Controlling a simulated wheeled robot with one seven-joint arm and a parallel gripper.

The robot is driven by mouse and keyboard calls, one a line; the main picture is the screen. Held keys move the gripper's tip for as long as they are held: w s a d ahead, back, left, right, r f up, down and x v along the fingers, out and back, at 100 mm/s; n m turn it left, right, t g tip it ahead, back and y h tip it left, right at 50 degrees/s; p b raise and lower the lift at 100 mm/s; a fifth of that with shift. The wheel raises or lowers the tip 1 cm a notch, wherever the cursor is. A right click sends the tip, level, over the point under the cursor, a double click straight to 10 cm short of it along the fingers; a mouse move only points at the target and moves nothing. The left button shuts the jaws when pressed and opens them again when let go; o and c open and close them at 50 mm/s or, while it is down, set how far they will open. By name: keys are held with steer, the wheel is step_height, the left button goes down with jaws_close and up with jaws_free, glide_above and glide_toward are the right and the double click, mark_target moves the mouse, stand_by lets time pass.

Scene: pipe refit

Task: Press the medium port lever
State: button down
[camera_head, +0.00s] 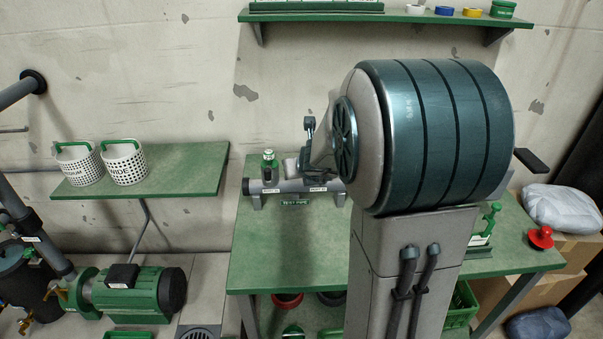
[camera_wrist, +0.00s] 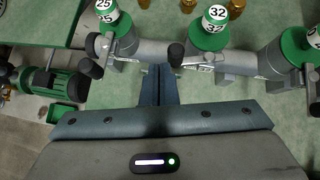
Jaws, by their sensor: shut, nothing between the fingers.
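The test pipe (camera_head: 292,186) lies along the back of the green workbench; its grey body also shows in the wrist view (camera_wrist: 145,52). In the wrist view the medium port (camera_wrist: 208,38) is the middle green-capped one, marked 32. Its grey lever (camera_wrist: 222,48) has dark ends, one (camera_wrist: 176,56) close to the right of my fingertips. The port marked 25 (camera_wrist: 107,18) is at left, with its own lever. My gripper (camera_wrist: 158,72) is shut and empty, its tips by the pipe between these two ports. Contact cannot be told. In the head view my arm hides the medium port.
A third green port (camera_wrist: 296,50) is at the wrist view's right edge. In the head view, a red knob (camera_head: 541,237) is at the bench's right. A wall shelf (camera_head: 400,17) is above. Two baskets (camera_head: 124,162) stand on the left side table. The bench front (camera_head: 275,255) is clear.

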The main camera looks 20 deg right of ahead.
steer(key=shift+w+d, duration=0.1)
steer(key=shift+d, duration=1)
steer(key=shift+a, duration=0.1)
steer(key=s+a+r+p, duration=0.5)
steer(key=s+a+r, duration=0.1)
steer(key=s, duration=0.3)
steer(key=shift+a+r, duration=0.35)
steer(key=shift+a, duration=0.15)
